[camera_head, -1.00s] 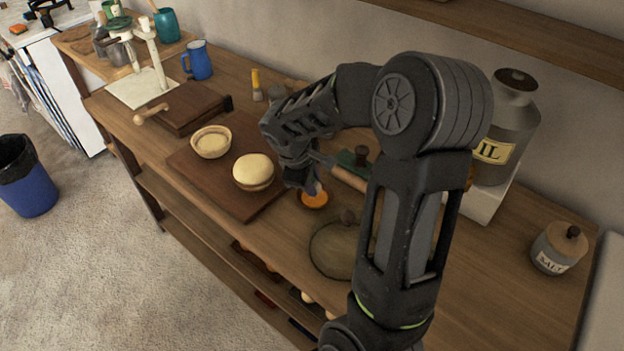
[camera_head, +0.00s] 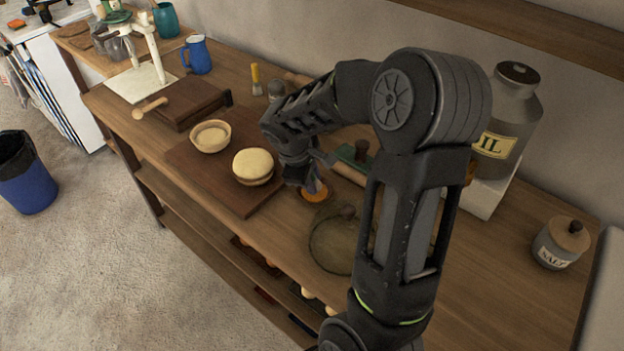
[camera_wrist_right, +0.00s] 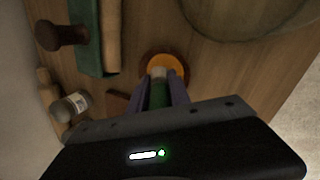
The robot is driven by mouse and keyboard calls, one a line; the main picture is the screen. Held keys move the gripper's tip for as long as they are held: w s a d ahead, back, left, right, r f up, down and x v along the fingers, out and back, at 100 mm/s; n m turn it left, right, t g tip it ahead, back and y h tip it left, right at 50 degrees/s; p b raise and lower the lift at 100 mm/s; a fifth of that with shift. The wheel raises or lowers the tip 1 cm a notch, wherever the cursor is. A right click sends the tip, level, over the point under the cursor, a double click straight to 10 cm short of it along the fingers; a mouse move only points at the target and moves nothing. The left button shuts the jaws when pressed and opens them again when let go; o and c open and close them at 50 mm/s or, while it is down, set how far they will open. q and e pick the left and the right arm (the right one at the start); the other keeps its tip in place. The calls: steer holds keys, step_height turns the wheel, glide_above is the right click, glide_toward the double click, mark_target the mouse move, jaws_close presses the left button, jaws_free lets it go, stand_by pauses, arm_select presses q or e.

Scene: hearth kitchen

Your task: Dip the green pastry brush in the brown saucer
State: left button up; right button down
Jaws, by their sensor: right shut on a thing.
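My right gripper (camera_head: 312,186) is shut on the green pastry brush, its fingers pointing down at the brown saucer (camera_head: 318,197). In the right wrist view, the brush's green handle (camera_wrist_right: 158,95) sits between the purple fingers. Its pale bristle end (camera_wrist_right: 157,73) overlaps the orange inside of the brown saucer (camera_wrist_right: 182,66). I cannot tell whether the bristles touch the saucer's contents. In the head view the fingers cover part of the saucer and the brush is mostly hidden. My left gripper is not in view.
A round glass lid (camera_head: 333,240) lies close to the saucer. A rolling pin (camera_head: 348,174) and a green item (camera_head: 345,153) lie behind.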

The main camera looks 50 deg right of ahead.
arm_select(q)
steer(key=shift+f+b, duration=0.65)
arm_select(e)
steer(key=shift+f, duration=0.65)
stand_by(1.1)
steer(key=shift+s, duration=0.1)
steer(key=shift+r+p, duration=2.65)
steer(key=shift+r, duration=0.95)
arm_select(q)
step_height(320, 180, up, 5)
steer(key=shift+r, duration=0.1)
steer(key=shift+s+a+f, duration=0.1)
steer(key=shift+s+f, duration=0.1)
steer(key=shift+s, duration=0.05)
arm_select(e)
steer(key=w+a+m, duration=0.1)
steer(key=w+a, duration=0.3)
steer(key=a, duration=0.4)
steer(key=w+a+m+g, duration=0.1)
steer(key=w+a, duration=0.3)
steer(key=a, duration=0.5)
steer(key=w+a+m, duration=0.3)
steer(key=w+a, duration=0.1)
steer(key=a, duration=0.4)
steer(key=shift+a+r+g, duration=0.15)
steer(key=shift+r+g, duration=0.25)
steer(key=shift+r, duration=0.05)
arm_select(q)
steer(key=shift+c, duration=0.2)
